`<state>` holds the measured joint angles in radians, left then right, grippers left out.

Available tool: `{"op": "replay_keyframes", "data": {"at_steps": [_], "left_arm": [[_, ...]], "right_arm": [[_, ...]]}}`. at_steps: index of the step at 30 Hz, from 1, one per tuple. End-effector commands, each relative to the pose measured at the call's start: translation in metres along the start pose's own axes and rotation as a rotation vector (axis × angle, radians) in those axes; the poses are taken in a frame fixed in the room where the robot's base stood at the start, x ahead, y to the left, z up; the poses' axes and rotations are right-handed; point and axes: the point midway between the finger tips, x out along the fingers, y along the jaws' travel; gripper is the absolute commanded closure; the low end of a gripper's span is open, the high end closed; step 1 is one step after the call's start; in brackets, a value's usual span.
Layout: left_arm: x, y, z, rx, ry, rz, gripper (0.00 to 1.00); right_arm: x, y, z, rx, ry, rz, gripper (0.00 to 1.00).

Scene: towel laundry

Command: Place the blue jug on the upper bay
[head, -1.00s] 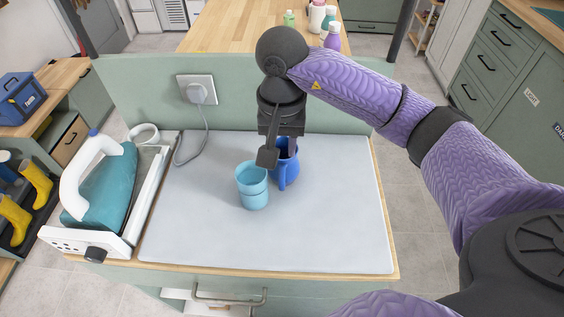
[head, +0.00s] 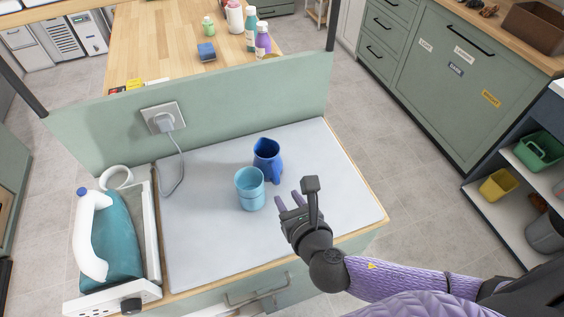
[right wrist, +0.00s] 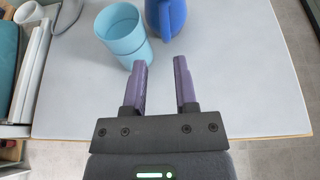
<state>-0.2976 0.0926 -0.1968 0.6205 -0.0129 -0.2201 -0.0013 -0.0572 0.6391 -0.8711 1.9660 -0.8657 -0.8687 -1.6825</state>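The blue jug (head: 268,158) stands upright on the light grey pad (head: 205,245), behind and to the right of a light blue cup (head: 250,188). My right gripper (head: 287,198) is open and empty, in front of the jug and to the right of the cup. In the right wrist view its two purple fingers (right wrist: 161,82) are apart with bare pad between them. The jug (right wrist: 167,18) is cut by the top edge there, and the cup (right wrist: 123,35) is close to the left finger. My left gripper is not in view. No upper bay is labelled in view.
A teal iron (head: 105,235) stands at the pad's left. A green panel (head: 215,115) with a plugged socket (head: 163,118) rises behind it. A shelf unit (head: 500,205) at the right holds a green container (head: 540,150) and a yellow one (head: 498,185).

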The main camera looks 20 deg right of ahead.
Motion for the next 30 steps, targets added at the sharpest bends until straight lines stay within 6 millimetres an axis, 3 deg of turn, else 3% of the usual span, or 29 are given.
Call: {"op": "replay_keyframes", "data": {"at_steps": [5,15,23,28,30], "left_arm": [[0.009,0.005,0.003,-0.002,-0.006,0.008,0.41],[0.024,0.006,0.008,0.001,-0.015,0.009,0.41],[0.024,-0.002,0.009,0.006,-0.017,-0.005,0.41],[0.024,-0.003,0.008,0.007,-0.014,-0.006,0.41],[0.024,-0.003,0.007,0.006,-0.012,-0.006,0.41]], "right_arm": [[0.031,-0.005,-0.006,0.008,0.016,-0.028,0.64],[0.090,-0.004,0.002,0.006,0.014,-0.025,0.64],[0.097,-0.004,0.004,0.005,0.014,-0.022,0.64],[0.097,-0.004,0.004,0.005,0.014,-0.022,0.96],[0.097,-0.004,0.004,0.005,0.014,-0.023,1.00]]}}
